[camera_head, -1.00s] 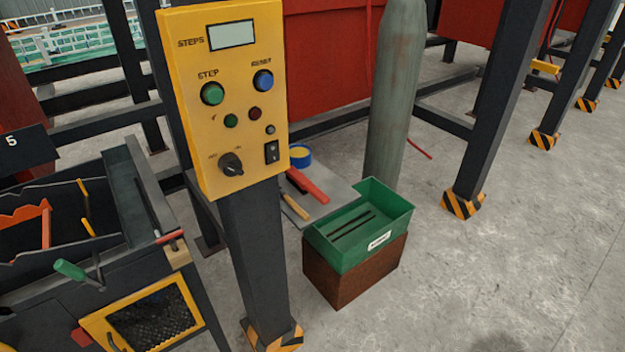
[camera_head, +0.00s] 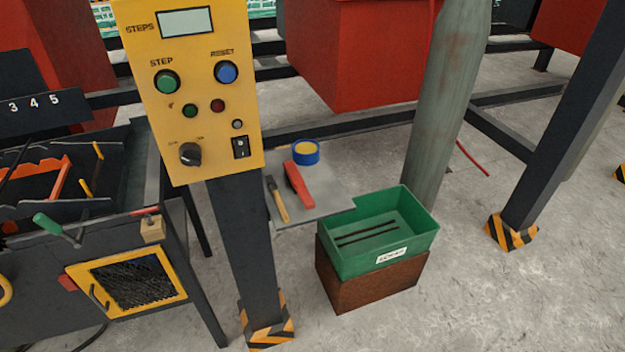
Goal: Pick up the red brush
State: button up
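A red elongated object (camera_head: 298,184), which looks like the red brush, lies on a grey plate (camera_head: 322,205) behind the yellow control panel post. A tool with a wooden handle (camera_head: 278,203) lies just left of it, and a blue and yellow round item (camera_head: 306,152) sits behind it. The red object is in full view, though its bristles cannot be made out. My gripper is not in view.
A yellow control panel (camera_head: 195,100) on a dark post (camera_head: 245,260) stands left of the plate. A green bin (camera_head: 405,240) on a brown block (camera_head: 345,285) stands in front right. A grey cylinder (camera_head: 445,100) rises behind it. Open concrete floor lies at the right.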

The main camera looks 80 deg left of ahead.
aim_at(297, 182)
jog(key=u, duration=0.15)
jog(key=i, duration=0.55)
jog(key=z, duration=0.05)
jog(key=k, duration=0.15)
jog(key=u, duration=2.55)
jog(key=k, duration=0.3)
jog(key=u, duration=2)
